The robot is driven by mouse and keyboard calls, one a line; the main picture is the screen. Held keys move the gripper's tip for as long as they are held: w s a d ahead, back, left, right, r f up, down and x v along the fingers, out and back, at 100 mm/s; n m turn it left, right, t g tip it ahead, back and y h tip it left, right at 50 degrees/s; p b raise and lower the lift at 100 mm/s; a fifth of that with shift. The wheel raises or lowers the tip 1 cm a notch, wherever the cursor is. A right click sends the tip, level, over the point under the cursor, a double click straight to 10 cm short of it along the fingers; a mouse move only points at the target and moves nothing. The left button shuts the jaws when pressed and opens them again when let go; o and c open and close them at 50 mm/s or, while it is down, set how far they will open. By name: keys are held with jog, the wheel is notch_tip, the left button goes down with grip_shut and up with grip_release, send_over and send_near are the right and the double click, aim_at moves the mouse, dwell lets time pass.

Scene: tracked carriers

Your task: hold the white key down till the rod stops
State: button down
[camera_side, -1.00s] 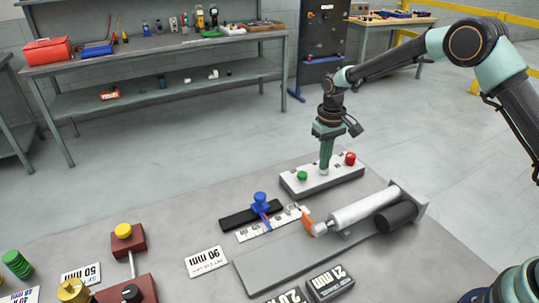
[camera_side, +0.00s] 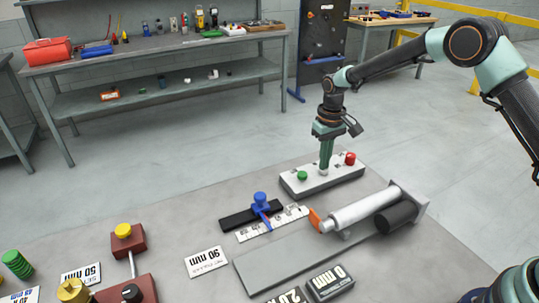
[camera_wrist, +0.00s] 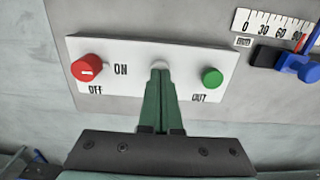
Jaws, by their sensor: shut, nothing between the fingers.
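In the wrist view, the key (camera_wrist: 159,66) shows just beyond the tips, between the red knob and the green button. The rod's orange end piece (camera_side: 314,219) sits close to the front of the grey cylinder (camera_side: 365,207), with almost no rod showing. The readout box (camera_side: 330,284) appears to read 0 mm.
A blue-knobbed slider (camera_side: 260,200) sits on a black rail beside a white scale (camera_side: 275,224). A sign (camera_side: 206,261) reads 90 mm. A black motor (camera_side: 396,217) lies beside the cylinder. Dark red blocks (camera_side: 128,240) stand at front left.

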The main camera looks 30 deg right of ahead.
jog(key=shift+s, duration=0.1)
jog(key=shift+r, duration=2.2)
jog(key=s+d+r+t, duration=0.1)
jog(key=s+r, duration=0.3)
jog(key=r, duration=0.3)
jog(key=s+r+t, duration=0.1)
jog(key=s+r, duration=0.3)
jog(key=r, duration=0.2)
jog(key=s+d+r+t, duration=0.1)
jog(key=s+r+t, duration=0.2)
jog(key=s, duration=1.1)
jog(key=shift+s+t, duration=0.15)
jog(key=shift+t, duration=0.15)
